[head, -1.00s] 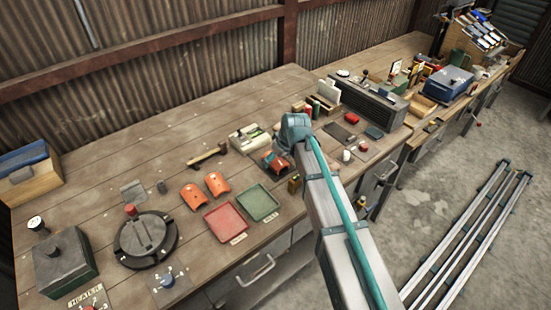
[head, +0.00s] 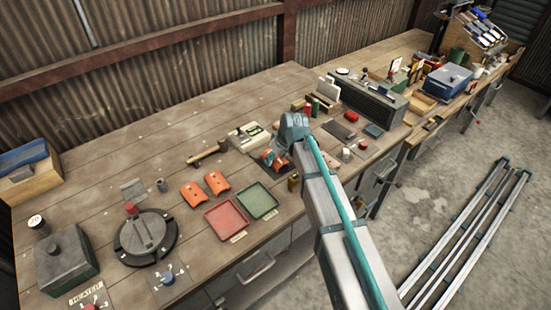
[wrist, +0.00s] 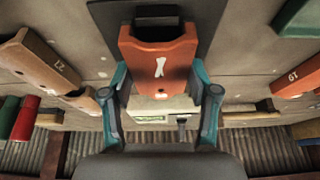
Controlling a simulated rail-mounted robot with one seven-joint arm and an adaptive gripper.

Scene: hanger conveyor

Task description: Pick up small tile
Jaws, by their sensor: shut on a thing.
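In the wrist view, an orange curved tile (wrist: 160,62) with a white mark on its face sits between the two fingers of my gripper (wrist: 160,80). The fingers are shut on its sides. A dark flat plate (wrist: 105,20) shows behind the tile. In the head view, my gripper (head: 280,152) is low over the bench, with the orange tile (head: 270,159) partly hidden by it. I cannot tell whether the tile still touches what is beneath. Two other orange tiles (head: 205,187) lie on the bench to the left.
A red tray (head: 225,219) and a green tray (head: 259,200) lie in front. A hammer (head: 208,153) and a pale box (head: 248,136) are behind my gripper. A round dark device (head: 146,236) stands left.

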